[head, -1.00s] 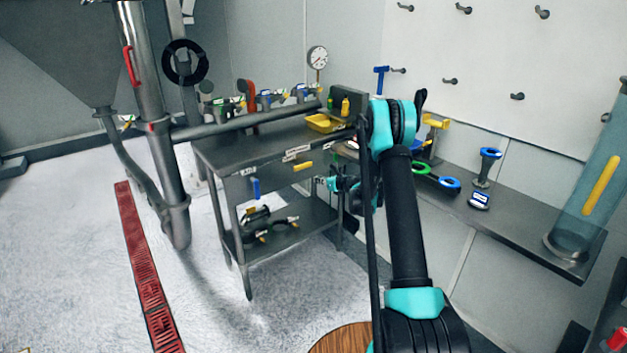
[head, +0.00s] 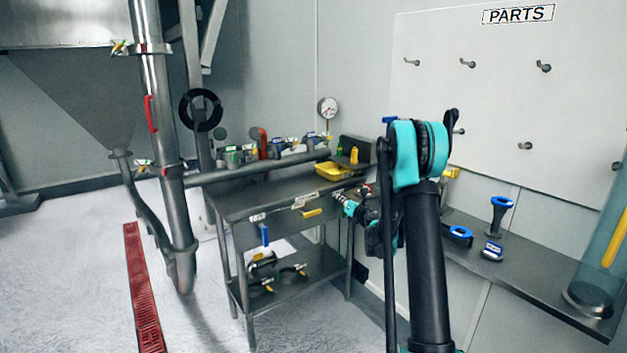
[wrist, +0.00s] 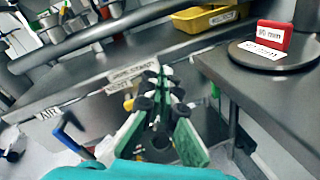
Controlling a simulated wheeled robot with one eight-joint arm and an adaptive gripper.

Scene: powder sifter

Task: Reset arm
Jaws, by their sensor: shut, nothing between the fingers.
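My gripper (head: 345,202) is small in the head view, in front of the steel table's (head: 275,186) right front edge. My teal and black arm stands in the foreground and covers part of the wall bench behind. In the wrist view my gripper (wrist: 160,85) shows black finger joints and green pads, with the fingertips together and nothing between them. It points toward the labelled table front and appears clear of it.
A yellow bin (head: 334,171) sits on the table; it also shows in the wrist view (wrist: 205,18). A red block (wrist: 274,36) marked in mm sits on a dark round disc at right. A blue-rimmed funnel (head: 495,215) stands on the wall bench (head: 530,268).

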